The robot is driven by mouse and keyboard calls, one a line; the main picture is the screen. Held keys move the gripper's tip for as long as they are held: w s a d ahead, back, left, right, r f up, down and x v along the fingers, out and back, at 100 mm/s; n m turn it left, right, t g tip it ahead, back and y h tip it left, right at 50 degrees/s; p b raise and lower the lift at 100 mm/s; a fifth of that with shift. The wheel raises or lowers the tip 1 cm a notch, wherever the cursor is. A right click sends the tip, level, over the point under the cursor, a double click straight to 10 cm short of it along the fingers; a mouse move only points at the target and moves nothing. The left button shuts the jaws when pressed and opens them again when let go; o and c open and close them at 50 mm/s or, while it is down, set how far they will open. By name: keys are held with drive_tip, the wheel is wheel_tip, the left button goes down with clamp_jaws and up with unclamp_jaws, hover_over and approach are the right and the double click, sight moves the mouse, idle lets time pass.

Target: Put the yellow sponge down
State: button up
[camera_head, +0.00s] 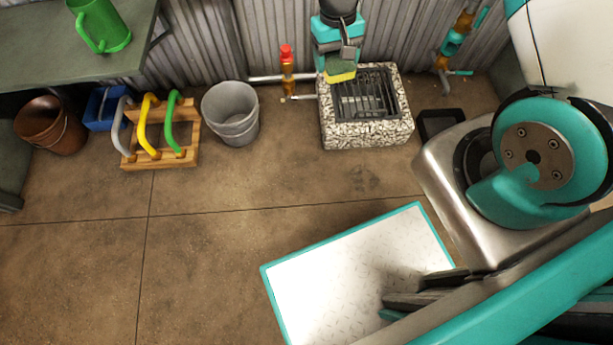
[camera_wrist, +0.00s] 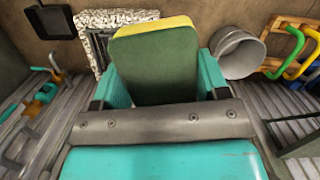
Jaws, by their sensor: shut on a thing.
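The yellow sponge (camera_head: 340,76) has a dark green face and shows below my gripper (camera_head: 339,58) in the head view. My gripper is shut on it. In the wrist view the sponge (camera_wrist: 155,65) sits between the two teal fingers of my gripper (camera_wrist: 160,80), its green face toward the camera and a yellow edge at the top. In the head view the sponge is in front of the back-left part of a speckled stone block with a grate (camera_head: 366,132). I cannot tell whether it touches the block.
A grey bucket (camera_head: 231,112) and a wooden rack with coloured handles (camera_head: 160,140) stand left of the block. A pipe with a red-topped valve (camera_head: 287,68) is close on its left. A black tray (camera_head: 440,123) lies to its right. Corrugated wall is behind; floor in front is clear.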

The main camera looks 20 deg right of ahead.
drive_tip(key=s+a+f+m+b, duration=0.1)
drive_tip(key=a+f+b, duration=0.2)
drive_tip(key=f+b, duration=0.9)
drive_tip(key=s+a+f+m+b, duration=0.15)
drive_tip(key=a+f+b, duration=0.25)
drive_tip(key=f, duration=1.7)
drive_tip(key=b, duration=0.8)
hover_over(309, 180)
wheel_tip(309, 180, down, 15)
drive_tip(key=shift+w+d+f, duration=0.1)
drive_tip(key=shift+f+b, duration=1.6)
drive_tip(key=shift+f, duration=0.8)
drive_tip(key=shift+f, duration=0.2)
drive_tip(key=o, duration=0.8)
drive_tip(key=shift+r, duration=0.1)
